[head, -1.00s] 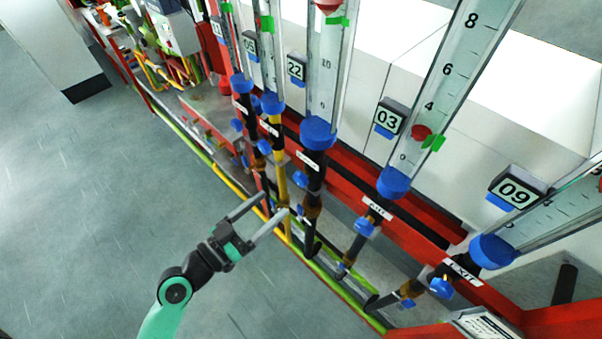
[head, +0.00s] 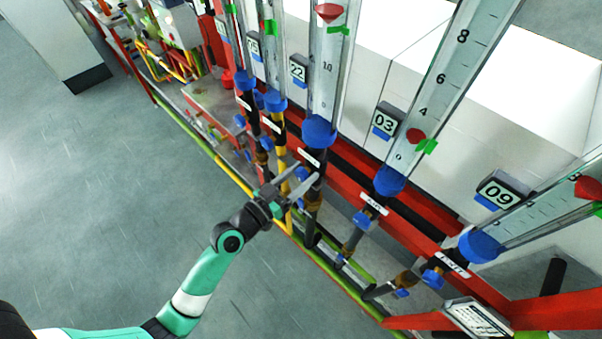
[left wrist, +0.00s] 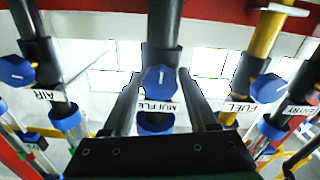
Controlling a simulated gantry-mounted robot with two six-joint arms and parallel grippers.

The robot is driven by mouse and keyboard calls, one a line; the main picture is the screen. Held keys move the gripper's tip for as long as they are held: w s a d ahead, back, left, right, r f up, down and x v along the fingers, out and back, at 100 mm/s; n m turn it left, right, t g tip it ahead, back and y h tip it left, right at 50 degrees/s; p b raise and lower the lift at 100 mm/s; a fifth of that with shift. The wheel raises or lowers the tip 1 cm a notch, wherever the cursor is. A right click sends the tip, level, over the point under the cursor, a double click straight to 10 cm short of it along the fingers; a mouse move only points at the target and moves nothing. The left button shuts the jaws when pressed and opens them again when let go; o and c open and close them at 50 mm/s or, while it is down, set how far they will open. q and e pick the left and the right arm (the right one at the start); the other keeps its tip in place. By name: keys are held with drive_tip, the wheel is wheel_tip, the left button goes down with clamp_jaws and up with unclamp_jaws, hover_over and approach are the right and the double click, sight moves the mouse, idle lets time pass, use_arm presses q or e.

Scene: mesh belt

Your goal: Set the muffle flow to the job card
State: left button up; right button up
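The muffle flow tube (head: 322,85) stands in the middle of the head view. Its display (head: 298,70) reads 22. Its red float (head: 328,12) sits near the top of the picture, slightly above a green marker (head: 338,30). The blue muffle knob (left wrist: 161,80) shows below the tube, beside the MUFFLE label (left wrist: 158,107). My left gripper (head: 304,180) is open, with one finger on each side of that knob. In the left wrist view a gap shows between fingers and knob. The job card (head: 478,318) is at the lower right, its text too small to read. My right gripper is out of view.
The air tube (head: 432,95), display 03, and the exit tube (head: 535,212), display 09, stand to the right. The fuel pipe (left wrist: 262,35) and its blue knob are close on the other side. A red frame runs behind. The grey floor at left is clear.

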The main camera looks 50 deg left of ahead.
use_arm(q)
clamp_jaws()
drive_tip(key=n, duration=0.3)
drive_tip(key=shift+n, duration=0.4)
drive_tip(key=shift+o, duration=2.2)
unclamp_jaws()
drive_tip(key=shift+s, duration=0.1)
drive_tip(key=s+b, duration=0.3)
drive_tip(key=s, duration=0.8)
drive_tip(key=shift+s+d, duration=0.25)
drive_tip(key=shift+d, duration=0.1)
